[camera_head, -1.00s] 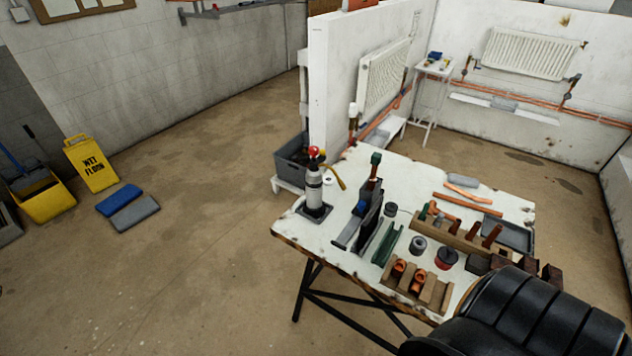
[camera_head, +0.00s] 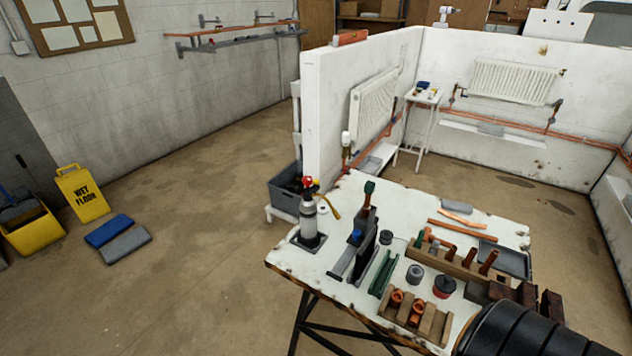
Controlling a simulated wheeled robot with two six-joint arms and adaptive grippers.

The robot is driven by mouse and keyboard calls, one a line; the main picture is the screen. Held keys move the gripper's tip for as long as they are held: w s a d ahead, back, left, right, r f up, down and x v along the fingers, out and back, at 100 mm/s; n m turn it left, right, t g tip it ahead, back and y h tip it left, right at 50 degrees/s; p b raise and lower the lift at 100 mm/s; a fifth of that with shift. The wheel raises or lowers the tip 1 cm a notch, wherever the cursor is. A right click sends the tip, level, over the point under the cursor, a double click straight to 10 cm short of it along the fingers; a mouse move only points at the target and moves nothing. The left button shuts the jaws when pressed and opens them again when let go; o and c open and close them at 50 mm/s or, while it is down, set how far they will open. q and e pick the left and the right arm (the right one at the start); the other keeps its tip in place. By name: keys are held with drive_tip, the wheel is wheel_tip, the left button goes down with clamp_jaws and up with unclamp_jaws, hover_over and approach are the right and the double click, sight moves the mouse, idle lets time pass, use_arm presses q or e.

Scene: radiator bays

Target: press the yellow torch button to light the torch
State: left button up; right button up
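The torch (camera_head: 308,217) stands upright in a dark base at the left end of the white worktable (camera_head: 290,262). It has a pale grey cylinder, a red knob on top and a yellowish tube slanting off its right side. A small yellow spot beside the red knob may be the button (camera_head: 316,182); it is too small to be sure. No flame shows. A black, ribbed part of my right arm fills the lower right corner, over the table's near right end. Neither gripper is in view.
A clamp-like tool (camera_head: 357,250), a green channel (camera_head: 383,272), wooden racks (camera_head: 445,259) with copper fittings and a dark tray (camera_head: 505,258) crowd the table. White partitions with radiators (camera_head: 516,82) stand behind.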

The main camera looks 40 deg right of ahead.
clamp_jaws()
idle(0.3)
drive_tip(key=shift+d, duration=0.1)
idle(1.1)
